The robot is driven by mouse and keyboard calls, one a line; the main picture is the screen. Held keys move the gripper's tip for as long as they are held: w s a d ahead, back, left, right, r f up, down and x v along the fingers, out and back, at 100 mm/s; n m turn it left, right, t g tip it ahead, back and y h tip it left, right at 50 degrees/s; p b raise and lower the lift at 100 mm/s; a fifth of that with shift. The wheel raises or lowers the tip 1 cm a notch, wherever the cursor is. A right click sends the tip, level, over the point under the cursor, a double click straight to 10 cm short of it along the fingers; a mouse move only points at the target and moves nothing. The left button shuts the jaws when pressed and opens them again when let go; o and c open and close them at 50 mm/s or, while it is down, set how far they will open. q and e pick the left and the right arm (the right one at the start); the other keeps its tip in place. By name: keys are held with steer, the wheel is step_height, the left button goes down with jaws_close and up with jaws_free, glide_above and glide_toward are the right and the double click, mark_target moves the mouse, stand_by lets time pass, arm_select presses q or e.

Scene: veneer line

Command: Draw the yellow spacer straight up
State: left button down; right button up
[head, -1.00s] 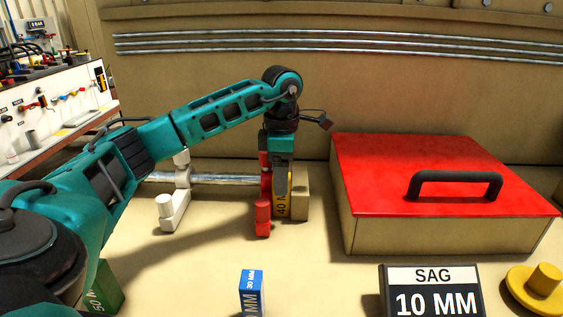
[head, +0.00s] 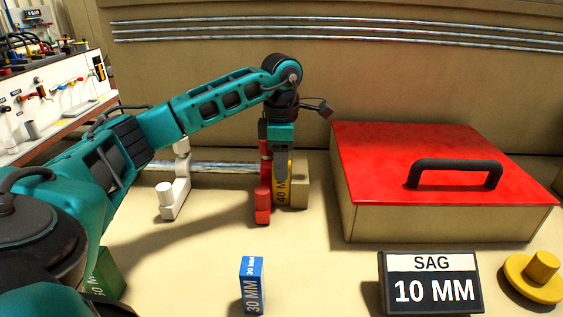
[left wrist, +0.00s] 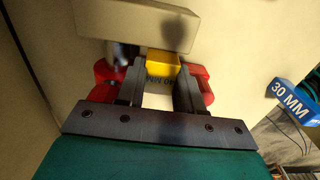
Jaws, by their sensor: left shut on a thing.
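The yellow spacer (head: 281,191), marked 40 M in its visible part, stands upright beside a red stand (head: 263,203) and a tan block (head: 298,190). My left gripper (head: 282,170) points down from above and is shut on the yellow spacer. In the left wrist view the spacer (left wrist: 163,64) lies between the two dark fingers, close to the tan block (left wrist: 135,22). Red parts (left wrist: 203,82) show outside both fingers. The spacer's lower end is hidden. My right gripper is not in view.
A metal rod (head: 222,167) runs between a white stand (head: 173,195) and the red stand. A red-lidded box (head: 400,215) stands to the right. In front are a blue 30 MM block (head: 251,285), a SAG 10 MM sign (head: 431,283), a yellow knob (head: 538,277) and a green block (head: 108,272).

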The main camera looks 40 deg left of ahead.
arm_select(q)
steer(key=shift+r, duration=0.1)
steer(key=shift+r+p, duration=2.8)
steer(key=shift+r, duration=0.2)
steer(key=shift+r+p, duration=0.65)
steer(key=shift+r, duration=2.25)
